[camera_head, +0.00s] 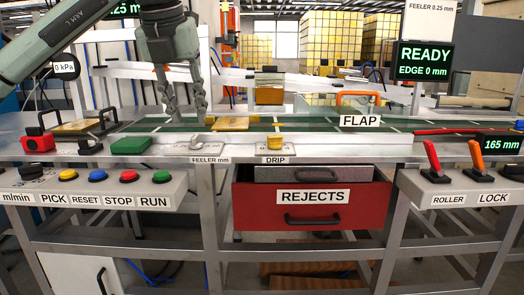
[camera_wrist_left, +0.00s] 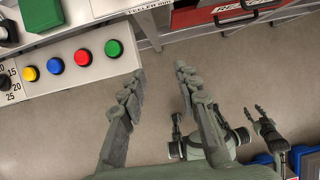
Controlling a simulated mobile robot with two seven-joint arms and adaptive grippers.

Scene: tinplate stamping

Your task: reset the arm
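My left arm comes in from the upper left in the head view. Its gripper (camera_head: 186,118) points down in front of the line, with its two fingers apart and nothing between them. In the left wrist view the same gripper (camera_wrist_left: 161,70) is open and empty, with grey floor between its fingers. The button panel (camera_wrist_left: 90,65) lies to the left of the fingers there. The blue RESET button (camera_head: 97,175) sits on the panel's front in the head view. My right gripper (camera_wrist_left: 254,110) shows small in the left wrist view, empty, its fingers apart.
A green belt (camera_head: 300,125) runs behind a pale front rail. A red REJECTS drawer (camera_head: 311,215) is below it. Red (camera_head: 432,160) and orange (camera_head: 477,158) levers stand at right. The display (camera_head: 425,58) reads READY, EDGE 0 mm. Yellow, red and green buttons flank the blue one.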

